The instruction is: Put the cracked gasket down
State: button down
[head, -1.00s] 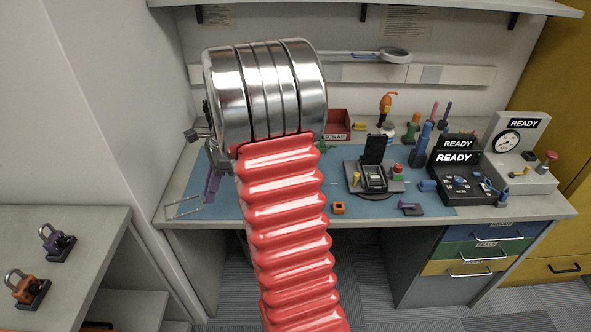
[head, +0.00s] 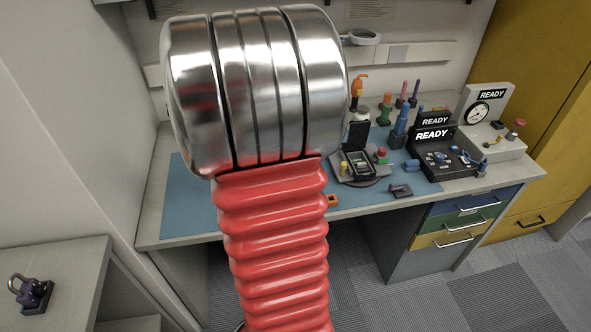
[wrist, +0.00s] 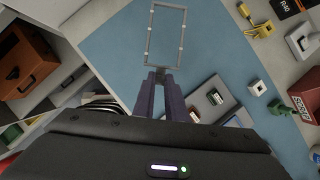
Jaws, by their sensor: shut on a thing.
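The gasket (wrist: 182,38) is a thin grey rectangular frame in the wrist view. My gripper (wrist: 160,74) has purple fingers, shut on the near short side of the frame. The frame extends beyond the fingertips, over the blue mat (wrist: 120,60). I cannot tell whether it touches the mat, and I see no clear crack at this size. In the head view my red ribbed arm and its metal end hide both the gripper and the gasket. The blue mat (head: 185,210) on the workbench shows there on both sides of my arm.
A red scrap bin (wrist: 302,104) is at the right in the wrist view. In the head view, a black tester (head: 440,160) and gauge unit (head: 490,130) stand at the bench's right. A small fixture (head: 360,165) sits mid-bench. The mat's left part looks clear.

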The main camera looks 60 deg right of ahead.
jog(key=shift+w+a+f, duration=0.1)
jog(key=shift+w+a, duration=0.1)
jog(key=shift+a, duration=0.05)
jog(key=shift+f, duration=3.05)
jog(key=shift+f, duration=1.85)
jog(key=shift+f, duration=0.6)
jog(key=c, duration=1.8)
grip_release()
